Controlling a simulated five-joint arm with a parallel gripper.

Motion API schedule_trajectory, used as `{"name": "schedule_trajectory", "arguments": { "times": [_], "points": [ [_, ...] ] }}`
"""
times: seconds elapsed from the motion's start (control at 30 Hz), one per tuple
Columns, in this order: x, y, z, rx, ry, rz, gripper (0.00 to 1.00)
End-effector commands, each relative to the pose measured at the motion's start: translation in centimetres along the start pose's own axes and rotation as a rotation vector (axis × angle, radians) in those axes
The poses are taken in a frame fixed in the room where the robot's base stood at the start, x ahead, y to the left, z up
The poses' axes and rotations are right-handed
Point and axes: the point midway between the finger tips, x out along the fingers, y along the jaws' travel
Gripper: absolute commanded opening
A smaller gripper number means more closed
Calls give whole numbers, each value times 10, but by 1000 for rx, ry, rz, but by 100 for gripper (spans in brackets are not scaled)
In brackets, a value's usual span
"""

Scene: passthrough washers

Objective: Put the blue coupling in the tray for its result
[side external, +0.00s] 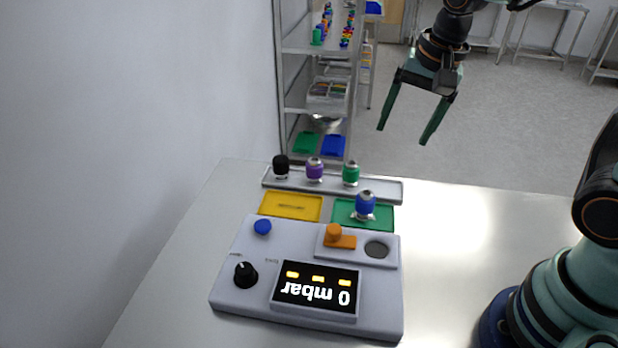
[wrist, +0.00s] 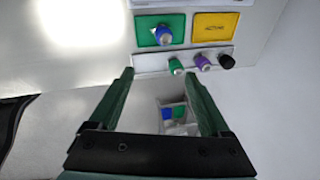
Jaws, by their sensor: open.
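The blue coupling (side external: 365,204) stands in the green tray (side external: 343,219), toward its right side. In the wrist view the blue coupling (wrist: 164,35) shows in the green tray (wrist: 142,41) near the top. The yellow tray (side external: 290,206) lies left of the green one and is empty; it also shows in the wrist view (wrist: 228,36). My gripper (side external: 405,136) is open and empty, raised high beyond the far edge of the table, well clear of the coupling. Its two fingers (wrist: 158,90) show apart in the wrist view.
A pale rack (side external: 385,190) behind the trays holds black (side external: 281,167), purple (side external: 314,169) and green (side external: 351,174) couplings. A tester (side external: 235,295) reading "0 mbar" stands in front, with an orange clamp (side external: 340,240), a knob and a blue button.

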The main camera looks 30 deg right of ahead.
Motion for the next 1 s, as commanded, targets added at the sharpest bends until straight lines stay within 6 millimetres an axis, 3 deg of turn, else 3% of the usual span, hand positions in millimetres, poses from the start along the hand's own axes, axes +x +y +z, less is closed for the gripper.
{"name": "schedule_trajectory", "arguments": {
  "times": [0.2,0.4,0.6,1.0],
  "points": [
    [-27,27,8,-498,120,-88,81],
    [-36,42,14,-810,211,-106,81],
    [-37,46,16,-908,240,-104,81],
    [-37,46,16,-909,239,-104,81]
  ]
}}
